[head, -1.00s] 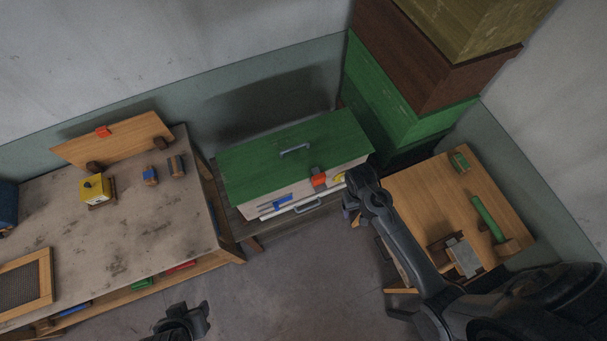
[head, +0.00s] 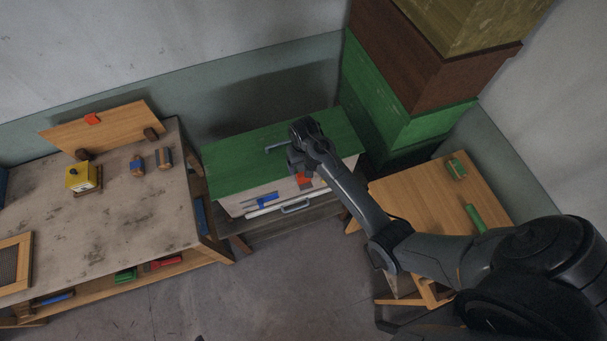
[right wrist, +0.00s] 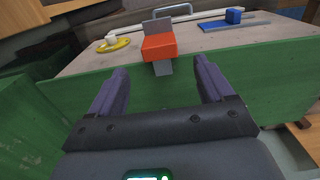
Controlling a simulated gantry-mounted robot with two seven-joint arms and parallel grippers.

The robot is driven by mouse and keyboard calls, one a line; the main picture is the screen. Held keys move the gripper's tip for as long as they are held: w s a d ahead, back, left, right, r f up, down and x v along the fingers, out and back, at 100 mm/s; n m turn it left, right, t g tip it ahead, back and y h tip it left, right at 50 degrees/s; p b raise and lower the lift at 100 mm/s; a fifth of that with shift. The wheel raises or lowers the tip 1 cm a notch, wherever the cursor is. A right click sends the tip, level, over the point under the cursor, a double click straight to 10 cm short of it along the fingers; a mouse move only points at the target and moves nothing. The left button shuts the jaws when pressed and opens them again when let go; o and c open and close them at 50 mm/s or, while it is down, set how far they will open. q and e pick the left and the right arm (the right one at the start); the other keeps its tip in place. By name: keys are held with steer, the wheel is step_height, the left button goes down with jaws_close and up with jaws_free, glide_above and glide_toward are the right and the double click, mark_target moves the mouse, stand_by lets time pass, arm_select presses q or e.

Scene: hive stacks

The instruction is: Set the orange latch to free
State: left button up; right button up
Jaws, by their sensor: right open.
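The orange latch (head: 304,181) is on the pale front of the green-lidded box (head: 232,170), partly covered by my right gripper in the head view. In the right wrist view the orange latch (right wrist: 158,46) is an orange block on a grey strip, just beyond and between my fingertips. My right gripper (head: 302,164) is over the box's front edge. In the right wrist view its two fingers (right wrist: 160,70) are apart with nothing between them; I see no contact with the latch. My left gripper is not in view.
A blue slider (right wrist: 234,16) and a yellow ring with a white knob (right wrist: 112,43) flank the latch. A grey handle (head: 296,207) is below it. A tall hive stack (head: 375,90) stands close on the right, a workbench (head: 130,215) on the left.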

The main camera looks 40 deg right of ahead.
mark_target(302, 174)
step_height(302, 174, down, 8)
steer(key=shift+r, duration=0.15)
stand_by(0.4)
steer(key=c, duration=1.4)
steer(key=s+p, duration=0.1)
steer(key=p, duration=0.1)
steer(key=s+a+p, duration=0.1)
steer(key=shift+s+r, duration=0.3)
steer(key=shift+s, duration=0.05)
steer(key=shift+s+a+f+p, duration=0.1)
steer(key=shift+s+a+p, duration=0.1)
steer(key=shift+p, duration=0.1)
steer(key=shift+f, duration=0.1)
